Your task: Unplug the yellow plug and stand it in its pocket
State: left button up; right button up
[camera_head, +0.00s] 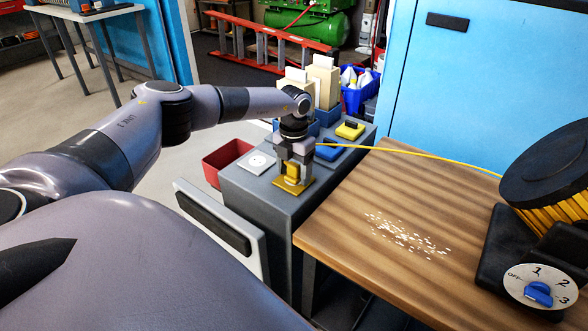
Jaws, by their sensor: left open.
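My left gripper (294,166) points straight down over the grey cabinet top, its fingers open on either side of a small yellow block, apparently the yellow plug (292,172). The plug is upright on a flat yellow square holder (297,187). The fingers partly hide the plug, so I cannot tell whether they touch it or how deep it sits. A yellow cable (420,154) runs from behind the gripper to the right, towards the brush machine. A white socket plate (257,161) lies left of the gripper, with no plug seen in it. My right gripper is out of view.
Blue and yellow pads (350,130) with black tops lie behind the gripper, before beige blocks (323,80). A wooden table (350,215) with white crumbs adjoins on the right. It carries a round brush machine (550,180) with a blue dial (539,292). A red bin (222,160) stands left.

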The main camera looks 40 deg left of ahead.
aim_at(294, 164)
pick_arm(q)
jog(key=shift+p, duration=0.3)
dwell(0.5)
grip_shut()
jog(key=shift+r+p, duration=2.9)
jog(key=shift+r, duration=0.15)
notch_tip(294, 164, up, 3)
jog(key=p, duration=0.3)
jog(key=shift+r, duration=0.1)
jog(key=shift+d, duration=0.1)
